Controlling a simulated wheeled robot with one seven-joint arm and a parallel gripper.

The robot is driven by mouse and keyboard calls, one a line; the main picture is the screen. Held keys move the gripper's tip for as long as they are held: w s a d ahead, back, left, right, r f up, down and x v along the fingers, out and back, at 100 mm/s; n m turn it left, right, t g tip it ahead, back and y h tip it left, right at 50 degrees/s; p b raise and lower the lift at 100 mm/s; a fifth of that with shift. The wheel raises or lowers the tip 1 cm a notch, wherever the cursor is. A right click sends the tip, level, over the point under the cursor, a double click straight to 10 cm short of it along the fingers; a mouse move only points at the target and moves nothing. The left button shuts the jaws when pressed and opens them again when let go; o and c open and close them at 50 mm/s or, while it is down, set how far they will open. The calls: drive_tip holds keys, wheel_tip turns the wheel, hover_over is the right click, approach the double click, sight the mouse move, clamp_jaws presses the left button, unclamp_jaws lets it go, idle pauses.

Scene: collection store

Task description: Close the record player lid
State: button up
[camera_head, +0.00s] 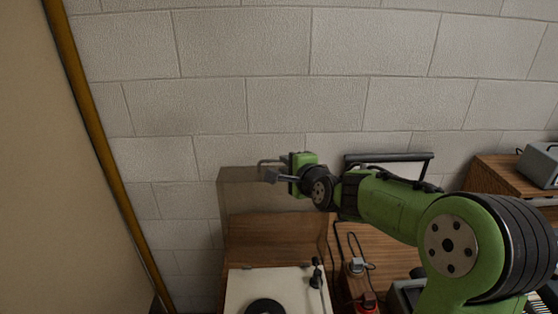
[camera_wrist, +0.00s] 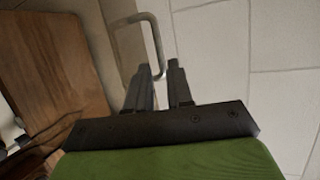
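The record player (camera_head: 245,285) stands at the bottom middle of the head view, with a pale deck, a black round platter and a tonearm at its right. Its tinted see-through lid (camera_head: 240,195) stands raised at the back, before the block wall. A thin grey handle loop shows at the lid's top edge, and in the wrist view as a bent metal bar (camera_wrist: 153,35). My gripper (camera_head: 270,172) is at the lid's top edge, beside the handle. In the wrist view its fingers (camera_wrist: 159,68) are apart, with the handle's near end at the gap between the tips; contact cannot be told.
A wooden cabinet top (camera_head: 385,250) with cables and a small red item (camera_head: 367,303) lies right of the player, partly behind my arm. A grey device (camera_head: 541,165) sits on a wooden box at far right. A beige panel (camera_head: 50,170) with a brown edge closes off the left.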

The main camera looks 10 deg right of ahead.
drive_tip(key=x, duration=0.5)
drive_tip(key=shift+w+a+p, duration=0.15)
drive_tip(key=shift+w+p, duration=0.1)
drive_tip(key=shift+p, duration=0.1)
drive_tip(key=shift+s, duration=0.1)
clamp_jaws()
